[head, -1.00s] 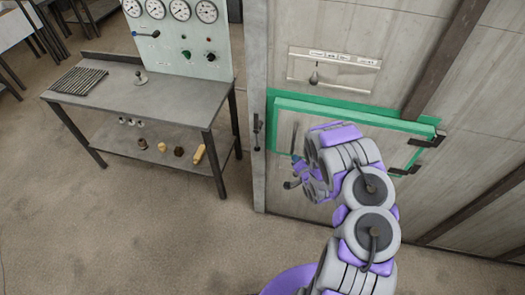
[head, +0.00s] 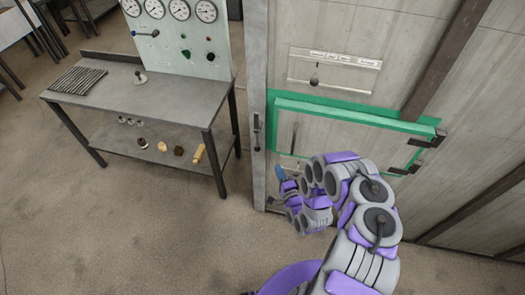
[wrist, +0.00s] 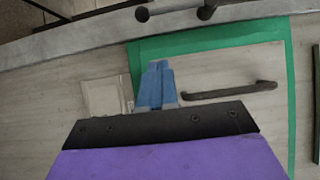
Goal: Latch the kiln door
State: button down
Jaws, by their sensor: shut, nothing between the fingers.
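The kiln door (head: 345,135) is a pale panel edged in green, set in the grey wall, with dark hinges on its right side in the head view. My forearm hides its lower part. A dark bar handle (head: 294,138) is on its left part; it also shows in the wrist view (wrist: 230,90). A dark latch (head: 256,132) is on the post left of the door. My gripper (head: 280,170) is below the handle and latch, apart from both. In the wrist view its blue fingers (wrist: 156,66) are together and empty, left of the handle. I cannot tell whether the door is fully closed.
A labelled plate with a small knob (head: 334,72) is above the door. A metal bench (head: 160,95) with a gauge panel stands at left, small items on its lower shelf. The floor (head: 130,230) in front is clear. A pale plate (wrist: 102,97) shows in the wrist view.

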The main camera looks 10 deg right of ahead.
jog(key=shift+w+f+b, duration=0.1)
jog(key=shift+w+b, duration=0.05)
jog(key=shift+b, duration=0.15)
jog(key=w+a+b, duration=0.4)
jog(key=w+b, duration=0.3)
jog(key=w, duration=0.5)
jog(key=shift+a+b, duration=0.25)
jog(key=shift+b, duration=0.15)
jog(key=shift+w+d, duration=0.2)
jog(key=shift+d, duration=0.05)
jog(key=shift+a, duration=0.1)
